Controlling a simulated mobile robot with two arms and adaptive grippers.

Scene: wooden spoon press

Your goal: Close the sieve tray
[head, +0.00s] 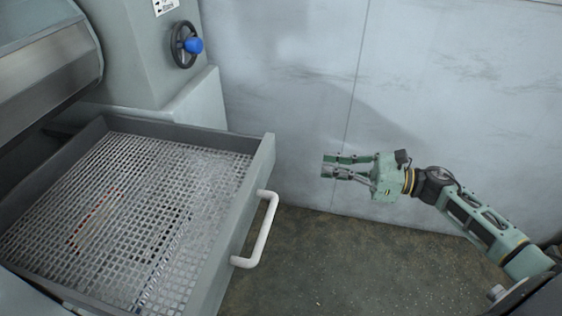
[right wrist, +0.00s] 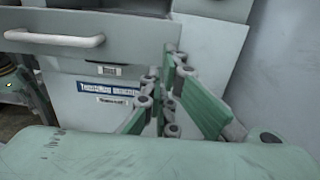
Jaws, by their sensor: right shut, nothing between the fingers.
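The sieve tray (head: 130,215) is a grey drawer with a mesh floor, pulled out from the machine at the left of the head view. Its white handle (head: 258,231) is on the front panel facing right. The handle also shows at the upper left of the right wrist view (right wrist: 55,40). My right gripper (head: 326,166) is to the right of the tray front, apart from the handle, shut and empty. In the right wrist view its green fingers (right wrist: 165,100) point toward the machine's front.
The grey machine (head: 140,60) stands at the upper left, with a black handwheel (head: 184,45) that has a blue knob. A grey wall (head: 450,90) runs behind my right arm. The dark floor (head: 330,260) between tray and arm is clear.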

